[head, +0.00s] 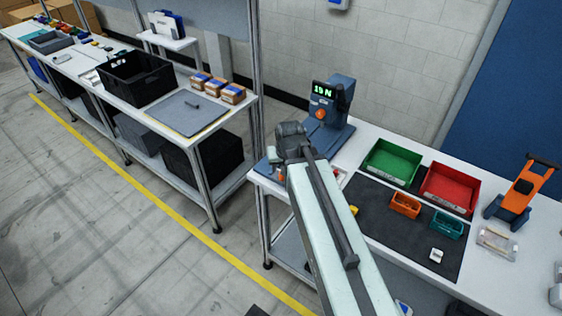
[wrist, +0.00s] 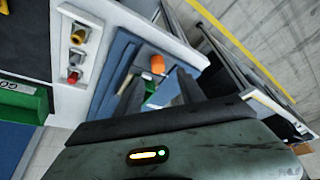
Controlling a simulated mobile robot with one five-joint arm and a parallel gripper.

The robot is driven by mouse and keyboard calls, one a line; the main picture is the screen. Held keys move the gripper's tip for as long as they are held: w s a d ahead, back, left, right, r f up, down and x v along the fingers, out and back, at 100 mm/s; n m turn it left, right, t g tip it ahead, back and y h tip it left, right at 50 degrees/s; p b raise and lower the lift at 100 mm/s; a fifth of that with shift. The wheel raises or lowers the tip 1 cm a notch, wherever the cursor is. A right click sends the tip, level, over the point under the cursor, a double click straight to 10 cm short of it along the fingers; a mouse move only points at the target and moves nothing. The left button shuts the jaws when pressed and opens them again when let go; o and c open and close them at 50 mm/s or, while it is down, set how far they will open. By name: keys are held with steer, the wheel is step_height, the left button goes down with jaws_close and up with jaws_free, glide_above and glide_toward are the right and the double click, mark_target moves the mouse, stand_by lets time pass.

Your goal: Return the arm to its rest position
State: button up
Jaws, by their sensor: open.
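My arm (head: 335,235) reaches up from the bottom of the head view over the near edge of the right-hand bench. Its wrist is bent down near the blue-grey test device (head: 338,105) with the green display. In the wrist view, my gripper (wrist: 160,90) is open, with two dark fingers apart and no object held between them. Beyond the fingers are the blue-grey base (wrist: 115,62) of the device and its orange knob (wrist: 157,64). In the head view the fingertips are mostly hidden by the arm.
A green bin (head: 392,160), red bin (head: 450,187), small orange tray (head: 405,205) and teal tray (head: 447,225) stand on the right bench, beside an orange-framed device (head: 522,190). A black crate (head: 136,78) stands on the left bench. Open floor (head: 90,220) lies at left.

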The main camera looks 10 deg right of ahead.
mark_target(282, 182)
steer(key=s+a+f+g+b, duration=0.1)
steer(key=s+f+g+b, duration=0.3)
steer(key=s, duration=0.7)
step_height(282, 182, down, 2)
steer(key=shift+a+n+g, duration=0.3)
steer(key=shift+a+n, duration=0.1)
steer(key=shift+w, duration=0.1)
